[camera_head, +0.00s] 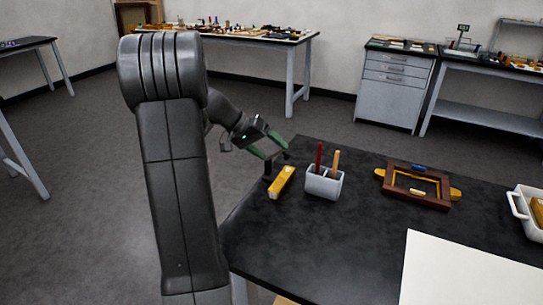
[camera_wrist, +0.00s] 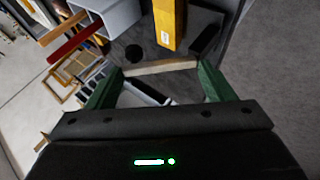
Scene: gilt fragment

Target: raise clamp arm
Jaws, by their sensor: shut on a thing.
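A yellow block-shaped clamp base (camera_head: 282,181) lies near the table's far left corner, with a small dark upright part (camera_head: 268,168) beside its far end. My gripper (camera_head: 278,150) is at that corner, just above the dark part. In the wrist view, a pale bar (camera_wrist: 160,67) spans between my green fingertips, and I take it for the clamp arm. A black rod (camera_wrist: 145,92) lies just below the bar between the fingers. The yellow block (camera_wrist: 169,25) shows beyond the fingertips. The exact contact and the arm's tilt are hard to make out.
A grey caddy (camera_head: 324,184) with a red and an orange tool stands close right of the yellow block. A brown frame (camera_head: 416,187) lies further right. A white sheet (camera_head: 470,270) covers the front right, and a white bin (camera_head: 527,212) stands at the right edge.

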